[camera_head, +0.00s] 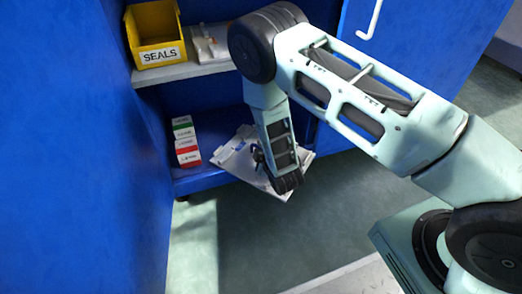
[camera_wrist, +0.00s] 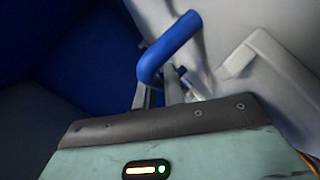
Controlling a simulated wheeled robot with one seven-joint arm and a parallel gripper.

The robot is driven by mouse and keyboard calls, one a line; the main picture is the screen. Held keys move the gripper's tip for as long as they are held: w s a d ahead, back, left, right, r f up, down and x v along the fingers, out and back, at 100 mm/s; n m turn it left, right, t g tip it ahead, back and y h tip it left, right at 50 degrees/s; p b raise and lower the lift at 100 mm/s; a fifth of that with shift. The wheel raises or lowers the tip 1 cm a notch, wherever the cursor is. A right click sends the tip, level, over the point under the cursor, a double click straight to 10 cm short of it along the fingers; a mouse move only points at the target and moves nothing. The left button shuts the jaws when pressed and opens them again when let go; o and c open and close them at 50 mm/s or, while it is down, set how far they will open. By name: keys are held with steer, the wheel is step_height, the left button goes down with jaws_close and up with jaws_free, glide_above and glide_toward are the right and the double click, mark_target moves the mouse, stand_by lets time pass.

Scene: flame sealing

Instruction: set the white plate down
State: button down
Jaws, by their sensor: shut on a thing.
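The white plate (camera_head: 234,161) is at the lower shelf of the blue cabinet, tilted, with one corner sticking out past the shelf's front edge. My gripper (camera_head: 258,155) is at the plate, and my wrist hides part of it. In the wrist view my gripper (camera_wrist: 172,88) is shut by a curved blue handle (camera_wrist: 173,45), with the pale plate surface (camera_wrist: 235,25) behind it. The gripper is shut on the plate, seemingly by this handle. I cannot tell whether the plate rests fully on the shelf.
A yellow SEALS bin (camera_head: 155,34) and white packets (camera_head: 210,43) sit on the upper shelf (camera_head: 178,71). A blue panel (camera_head: 70,150) closes off the left; floor is open in front.

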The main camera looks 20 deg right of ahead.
steer(key=c, duration=1.7)
jaws_free()
steer(key=shift+f, duration=0.15)
steer(key=shift+o, duration=1)
